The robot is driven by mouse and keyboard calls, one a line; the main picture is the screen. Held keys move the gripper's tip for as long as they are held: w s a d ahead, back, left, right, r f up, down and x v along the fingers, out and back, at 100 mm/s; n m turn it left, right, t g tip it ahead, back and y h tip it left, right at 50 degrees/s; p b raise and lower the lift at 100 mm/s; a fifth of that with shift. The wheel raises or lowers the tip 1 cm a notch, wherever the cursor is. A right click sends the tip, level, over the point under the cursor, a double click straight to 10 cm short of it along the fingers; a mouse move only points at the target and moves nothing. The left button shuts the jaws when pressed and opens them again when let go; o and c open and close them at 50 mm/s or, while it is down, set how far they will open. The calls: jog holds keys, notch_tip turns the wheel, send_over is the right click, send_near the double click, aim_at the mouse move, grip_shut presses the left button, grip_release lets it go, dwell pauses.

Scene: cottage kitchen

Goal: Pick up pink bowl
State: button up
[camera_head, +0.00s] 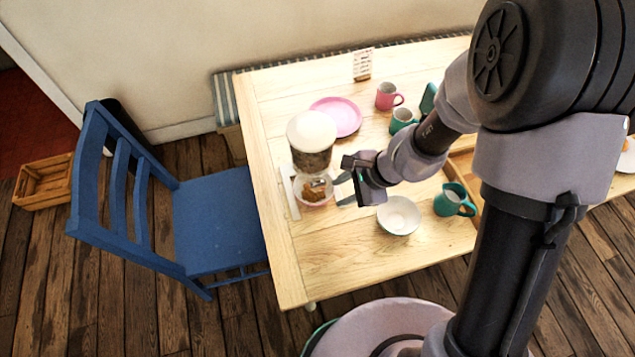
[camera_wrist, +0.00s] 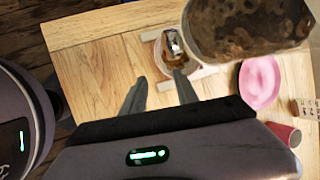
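A small bowl (camera_head: 327,200) with a pale pinkish rim stands on the table, with brown food and a shiny metal item in it. It also shows in the wrist view (camera_wrist: 192,73), partly hidden by the patterned vessel and a fingertip. My gripper (camera_head: 341,191) is just right of this bowl in the head view, its fingers apart with nothing between them. In the wrist view the open fingers (camera_wrist: 160,88) point toward the table, and the bowl lies beyond the right finger. I cannot tell whether the gripper touches it.
A tall white-topped patterned vessel (camera_head: 311,160) stands close behind the bowl. A pink plate (camera_head: 337,115), pink mug (camera_head: 386,97), white-lined bowl (camera_head: 399,214) and teal jug (camera_head: 450,200) are on the table (camera_head: 330,265). A blue chair (camera_head: 217,222) stands left. The table's front left is clear.

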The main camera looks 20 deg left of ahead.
aim_at(323, 204)
jog(key=b+x, duration=0.1)
jog(key=x, duration=0.2)
jog(key=b+x, duration=0.1)
jog(key=x, duration=0.2)
jog(key=b+x, duration=0.2)
jog(key=x, duration=0.1)
jog(key=shift+s+a+f, duration=0.1)
jog(key=shift+s+f, duration=0.25)
jog(key=shift+r, duration=0.1)
grip_shut()
dwell(0.7)
